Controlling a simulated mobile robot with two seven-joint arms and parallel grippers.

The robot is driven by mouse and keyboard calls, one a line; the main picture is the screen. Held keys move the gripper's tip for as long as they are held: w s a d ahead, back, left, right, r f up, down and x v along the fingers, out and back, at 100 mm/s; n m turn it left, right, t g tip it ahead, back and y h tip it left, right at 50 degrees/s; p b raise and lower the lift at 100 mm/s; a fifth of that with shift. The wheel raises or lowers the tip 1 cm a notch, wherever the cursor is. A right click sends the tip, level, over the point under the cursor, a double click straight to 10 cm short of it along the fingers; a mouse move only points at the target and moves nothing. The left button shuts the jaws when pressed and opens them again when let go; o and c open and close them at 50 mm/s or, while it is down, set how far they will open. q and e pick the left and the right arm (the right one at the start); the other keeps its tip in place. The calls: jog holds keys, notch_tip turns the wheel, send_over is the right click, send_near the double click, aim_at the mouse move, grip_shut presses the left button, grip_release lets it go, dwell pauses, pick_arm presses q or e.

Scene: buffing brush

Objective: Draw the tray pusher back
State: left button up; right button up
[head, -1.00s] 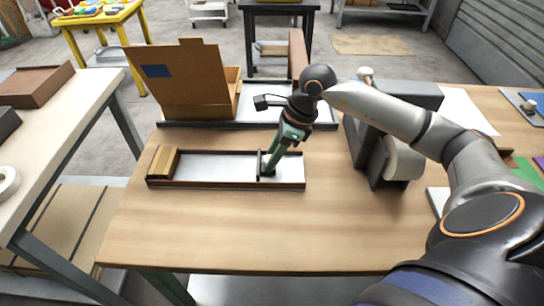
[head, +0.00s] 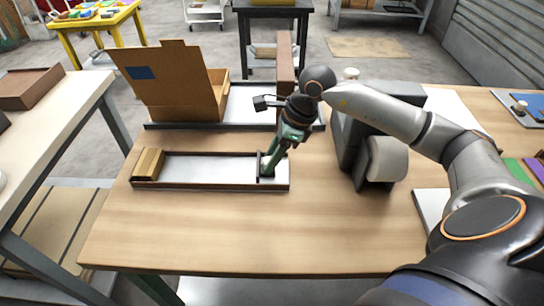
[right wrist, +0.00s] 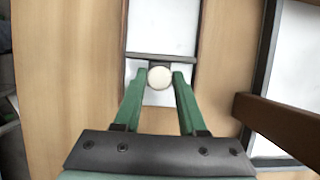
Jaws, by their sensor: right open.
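The tray (head: 210,184) is long and low, with a dark rim and a pale floor, and lies on the wooden table. The tray pusher (head: 259,166) is a dark crossbar standing in the tray near its right end. In the right wrist view the pusher's bar (right wrist: 143,56) spans the tray, with a round pale knob (right wrist: 159,77) on my side of it. My right gripper (head: 267,172) is open and low at the pusher. Its green fingers (right wrist: 159,76) stand on either side of the knob; contact is unclear. My left gripper is not in view.
Wooden blocks (head: 149,163) sit at the tray's left end. An open cardboard box (head: 170,85) stands on another tray behind. A grey machine with a pale roller (head: 387,158) stands to the right. The table front (head: 230,235) is clear.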

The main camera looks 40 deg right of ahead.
jog(key=o, duration=0.4)
jog(key=shift+c, duration=0.2)
jog(key=shift+r, duration=0.1)
jog(key=v, duration=1.2)
jog(key=shift+r+p, duration=0.15)
jog(key=shift+p, duration=0.2)
jog(key=shift+d, duration=0.1)
